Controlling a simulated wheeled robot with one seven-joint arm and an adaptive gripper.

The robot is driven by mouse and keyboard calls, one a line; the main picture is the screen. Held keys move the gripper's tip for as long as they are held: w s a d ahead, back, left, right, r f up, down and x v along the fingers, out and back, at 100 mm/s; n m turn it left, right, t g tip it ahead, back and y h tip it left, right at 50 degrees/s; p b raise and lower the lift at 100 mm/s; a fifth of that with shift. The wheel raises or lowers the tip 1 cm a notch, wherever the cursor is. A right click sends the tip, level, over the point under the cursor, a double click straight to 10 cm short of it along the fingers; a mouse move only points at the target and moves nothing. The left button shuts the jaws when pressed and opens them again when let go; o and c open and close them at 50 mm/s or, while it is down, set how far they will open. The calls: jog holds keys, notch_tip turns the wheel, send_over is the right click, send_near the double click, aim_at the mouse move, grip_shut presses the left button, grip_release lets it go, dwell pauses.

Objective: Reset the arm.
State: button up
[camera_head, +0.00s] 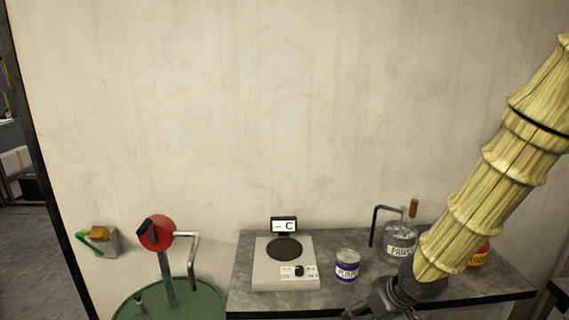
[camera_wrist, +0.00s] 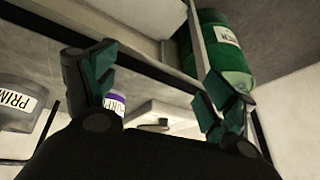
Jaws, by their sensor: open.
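My arm, in a pale yellow ribbed sleeve, comes down from the upper right in the head view. My gripper (camera_head: 385,300) is dark and sits low in front of the grey bench (camera_head: 335,290), near its front edge. In the wrist view the two green-tipped fingers of my gripper (camera_wrist: 162,85) stand wide apart, with nothing held between them. Part of the gripper is cut off by the bottom of the head view.
A yellow-and-red can (camera_head: 479,257) is partly behind my arm. A green drum (camera_head: 195,304) with a red-wheeled pump stands left.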

jog(key=s+f+m+g+h, duration=0.1)
jog(key=s+f+m+g, duration=0.1)
jog(key=s+f, duration=1)
jog(key=s+f+m+g, duration=0.15)
jog(key=s+f, duration=0.55)
jog(key=f, duration=0.8)
jog(key=s+d+f+h, duration=0.1)
jog(key=s+d+f, duration=0.2)
jog(key=s+f, duration=0.3)
jog(key=s+m+g, duration=0.1)
jog(key=s, duration=0.3)
jog(key=shift+s+f+h, duration=0.15)
jog(key=shift+s+h, duration=0.1)
jog(key=shift+h, duration=0.05)
